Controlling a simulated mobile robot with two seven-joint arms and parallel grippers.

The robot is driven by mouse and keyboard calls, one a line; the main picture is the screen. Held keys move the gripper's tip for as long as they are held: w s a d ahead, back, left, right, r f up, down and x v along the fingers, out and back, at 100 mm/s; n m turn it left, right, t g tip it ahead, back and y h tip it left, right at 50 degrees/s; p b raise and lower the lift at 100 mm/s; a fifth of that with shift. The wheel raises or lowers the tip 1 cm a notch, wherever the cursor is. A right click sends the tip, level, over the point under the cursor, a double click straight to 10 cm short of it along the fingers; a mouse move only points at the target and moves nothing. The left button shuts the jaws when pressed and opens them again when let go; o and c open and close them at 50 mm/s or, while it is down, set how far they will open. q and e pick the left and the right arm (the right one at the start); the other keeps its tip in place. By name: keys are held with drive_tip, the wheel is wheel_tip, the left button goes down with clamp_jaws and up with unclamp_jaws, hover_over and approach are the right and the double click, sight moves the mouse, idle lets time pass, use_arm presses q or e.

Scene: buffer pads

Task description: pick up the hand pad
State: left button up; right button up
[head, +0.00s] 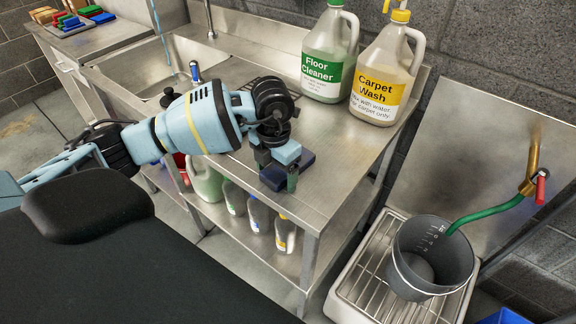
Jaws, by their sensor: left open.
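A dark blue hand pad (301,163) lies on the steel counter near its front edge, in the head view. My left gripper (277,169) is over the pad, pointing down, with its fingers open. One finger shows at the pad's near right side and the other at its far left side. The gripper covers part of the pad, and I cannot tell whether the fingers touch it. My right gripper is not in view.
A Floor Cleaner jug (328,55) and a Carpet Wash jug (384,70) stand at the counter's back. A sink (160,65) is to the left. Coloured pads (73,20) lie far left. Bottles (256,213) stand on the lower shelf. A grey bucket (432,258) stands right.

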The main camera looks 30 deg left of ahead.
use_arm(q)
drive_tip(key=c, duration=1.1)
drive_tip(key=shift+r, duration=0.1)
drive_tip(key=shift+r, duration=0.45)
drive_tip(key=shift+s+d+r, duration=0.15)
drive_tip(key=shift+d+r, duration=0.1)
drive_tip(key=shift+r, duration=0.4)
drive_tip(key=shift+s+d+r, duration=0.1)
drive_tip(key=shift+d+r, duration=0.15)
drive_tip(key=shift+r, duration=0.35)
drive_tip(key=s+d, duration=0.2)
drive_tip(key=d, duration=0.2)
drive_tip(key=s+d+r, duration=0.1)
drive_tip(key=s+d, duration=0.2)
drive_tip(key=d, duration=0.1)
drive_tip(key=s+d, duration=0.2)
drive_tip(key=d, duration=0.2)
drive_tip(key=shift+s+d+r+b, duration=0.2)
drive_tip(key=shift+s+d+b, duration=0.15)
drive_tip(key=shift+d+b, duration=0.05)
